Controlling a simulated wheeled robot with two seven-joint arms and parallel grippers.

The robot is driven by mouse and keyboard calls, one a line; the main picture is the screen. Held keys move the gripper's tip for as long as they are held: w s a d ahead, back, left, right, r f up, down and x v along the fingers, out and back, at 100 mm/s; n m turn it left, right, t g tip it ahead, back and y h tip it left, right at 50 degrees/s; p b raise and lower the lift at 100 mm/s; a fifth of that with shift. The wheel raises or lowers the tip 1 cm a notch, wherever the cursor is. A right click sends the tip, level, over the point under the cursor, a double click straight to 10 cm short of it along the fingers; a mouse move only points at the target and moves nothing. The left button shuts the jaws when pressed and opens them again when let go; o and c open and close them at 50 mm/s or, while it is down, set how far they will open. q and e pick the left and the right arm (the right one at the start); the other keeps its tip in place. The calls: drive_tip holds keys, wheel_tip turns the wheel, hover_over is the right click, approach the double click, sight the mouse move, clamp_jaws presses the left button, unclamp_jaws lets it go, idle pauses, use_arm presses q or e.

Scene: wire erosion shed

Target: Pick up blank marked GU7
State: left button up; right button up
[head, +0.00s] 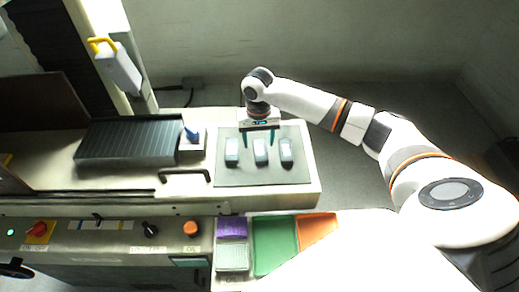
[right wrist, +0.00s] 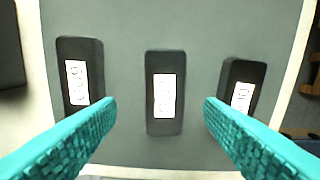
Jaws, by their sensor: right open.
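Three dark blanks with white labels lie apart in a row on a grey mat (head: 220,178): a left one (head: 231,151) (right wrist: 80,75), a middle one (head: 261,153) (right wrist: 164,92) and a right one (head: 286,152) (right wrist: 238,92). The label writing runs sideways and is too blurred for me to tell which is GU7. My right gripper (head: 258,140) is open and empty over the far part of the mat. In the right wrist view its teal fingers (right wrist: 160,108) stand either side of the middle blank, with no contact visible. My left gripper is not in view.
Left of the mat are a block with a blue knob (head: 191,134) and a dark ribbed tray (head: 128,140). A black handle (head: 185,173) is in front. Purple (head: 232,228), green (head: 274,246) and orange (head: 316,230) compartments lie nearer me. The mat around the blanks is clear.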

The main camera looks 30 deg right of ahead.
sight(260, 149)
drive_tip(key=f, duration=0.3)
drive_tip(key=shift+s+d+f+p, duration=0.1)
drive_tip(key=shift+d+f+p, duration=0.1)
drive_tip(key=shift+d+p, duration=0.15)
drive_tip(key=shift+f, duration=0.2)
drive_tip(key=shift+a, duration=0.1)
drive_tip(key=shift+c, duration=0.9)
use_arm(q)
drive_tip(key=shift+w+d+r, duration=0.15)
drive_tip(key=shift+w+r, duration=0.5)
use_arm(e)
clamp_jaws()
